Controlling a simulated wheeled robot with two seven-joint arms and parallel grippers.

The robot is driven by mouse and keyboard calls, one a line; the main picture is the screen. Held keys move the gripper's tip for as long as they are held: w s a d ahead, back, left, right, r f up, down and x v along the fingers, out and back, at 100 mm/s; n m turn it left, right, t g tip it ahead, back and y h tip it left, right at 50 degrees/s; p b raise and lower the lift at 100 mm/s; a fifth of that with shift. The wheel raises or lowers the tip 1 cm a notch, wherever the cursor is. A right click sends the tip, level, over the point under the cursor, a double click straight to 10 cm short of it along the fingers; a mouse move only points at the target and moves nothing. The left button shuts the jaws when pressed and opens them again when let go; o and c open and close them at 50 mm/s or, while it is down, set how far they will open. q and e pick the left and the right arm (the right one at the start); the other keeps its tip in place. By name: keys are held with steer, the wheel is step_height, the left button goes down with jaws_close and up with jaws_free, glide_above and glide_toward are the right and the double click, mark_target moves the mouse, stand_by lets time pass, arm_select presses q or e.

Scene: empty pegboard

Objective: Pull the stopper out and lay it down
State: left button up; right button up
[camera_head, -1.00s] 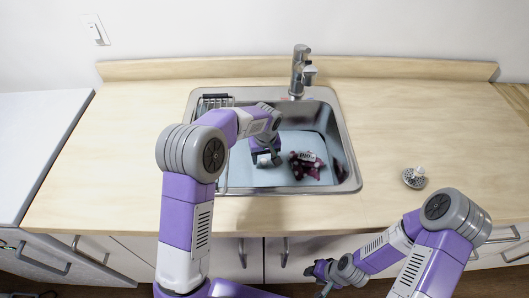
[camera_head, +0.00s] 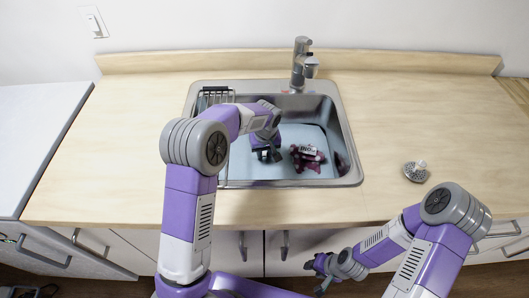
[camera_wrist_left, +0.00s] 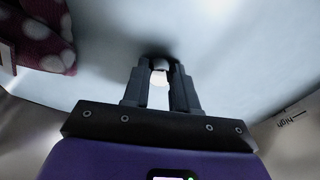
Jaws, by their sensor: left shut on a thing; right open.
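My left gripper (camera_head: 268,156) is down inside the metal sink (camera_head: 352,165), over its pale blue bottom. In the left wrist view its fingers (camera_wrist_left: 159,72) are shut on a small whitish rounded piece, the stopper (camera_wrist_left: 158,76). Dark shadow lies just beyond the fingertips, and most of the stopper is hidden between the fingers. I cannot tell whether it still sits in the drain. My right gripper (camera_head: 321,271) is open and empty, low in front of the cabinets.
A maroon item with white dots (camera_head: 308,158) lies in the sink, right of my left gripper; it also shows in the left wrist view (camera_wrist_left: 40,35). A faucet (camera_head: 301,65) stands behind. A round grey scrubber (camera_head: 415,172) sits on the otherwise clear right counter (camera_head: 420,120).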

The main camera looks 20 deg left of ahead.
mark_target(264, 153)
arm_select(q)
jaws_close()
steer(key=shift+r+p, duration=1.15)
steer(key=shift+r, duration=0.5)
steer(key=shift+r+p, duration=1.65)
steer(key=shift+r, duration=0.5)
